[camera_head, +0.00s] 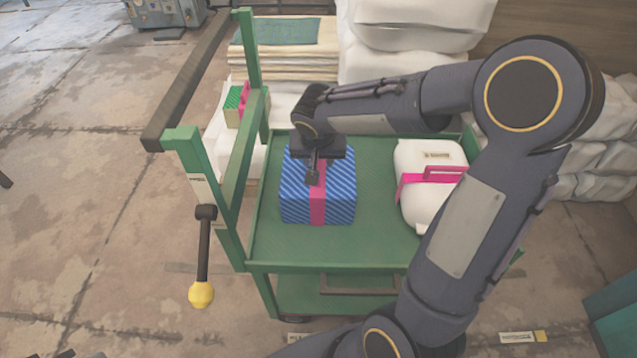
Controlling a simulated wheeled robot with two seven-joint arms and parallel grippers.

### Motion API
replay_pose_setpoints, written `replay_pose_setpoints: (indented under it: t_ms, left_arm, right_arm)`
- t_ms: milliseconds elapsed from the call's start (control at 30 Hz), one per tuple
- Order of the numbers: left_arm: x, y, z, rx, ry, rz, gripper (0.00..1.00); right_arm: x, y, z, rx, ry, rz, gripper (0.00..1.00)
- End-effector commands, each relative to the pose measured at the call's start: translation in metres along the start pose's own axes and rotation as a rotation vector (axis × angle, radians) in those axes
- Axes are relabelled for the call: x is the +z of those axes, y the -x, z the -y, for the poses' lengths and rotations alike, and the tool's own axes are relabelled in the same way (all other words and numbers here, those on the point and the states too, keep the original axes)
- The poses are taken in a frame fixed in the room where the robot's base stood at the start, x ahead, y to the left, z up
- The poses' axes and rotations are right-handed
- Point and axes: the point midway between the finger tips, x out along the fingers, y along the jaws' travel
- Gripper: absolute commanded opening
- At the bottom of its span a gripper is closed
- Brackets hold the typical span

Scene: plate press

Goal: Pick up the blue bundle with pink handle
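The blue bundle (340,205) is a box-shaped pack with diagonal stripes. It sits on the green cart's top tray (375,240), left of the tray's middle. A pink band (318,208) runs down its front; the pink handle on top is mostly hidden by my gripper. My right gripper (313,178) points down over the middle of the bundle, at the handle. Its fingers look close together, but I cannot tell whether they grip the handle. My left gripper is not in view.
A white bundle with a pink handle (432,172) lies on the tray's right side. Green posts (247,50) and a rail stand on the left; a dark lever with a yellow knob (201,293) hangs there. White sacks (415,60) are stacked behind. Floor at left is open.

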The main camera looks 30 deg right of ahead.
Motion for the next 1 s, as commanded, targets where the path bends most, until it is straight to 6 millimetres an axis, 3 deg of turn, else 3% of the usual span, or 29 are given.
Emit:
replay_pose_setpoints:
  t_ms: [33, 300, 1000]
  left_arm:
    - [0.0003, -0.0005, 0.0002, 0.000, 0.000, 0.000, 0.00]
    - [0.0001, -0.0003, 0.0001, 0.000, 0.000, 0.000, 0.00]
    - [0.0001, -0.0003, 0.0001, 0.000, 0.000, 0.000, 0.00]
  right_arm:
    - [0.0000, -0.0003, 0.0000, 0.000, 0.000, 0.000, 0.34]
    - [0.0001, -0.0001, 0.0000, 0.000, 0.000, 0.000, 0.00]
    - [0.0003, -0.0001, -0.0001, 0.000, 0.000, 0.001, 0.00]
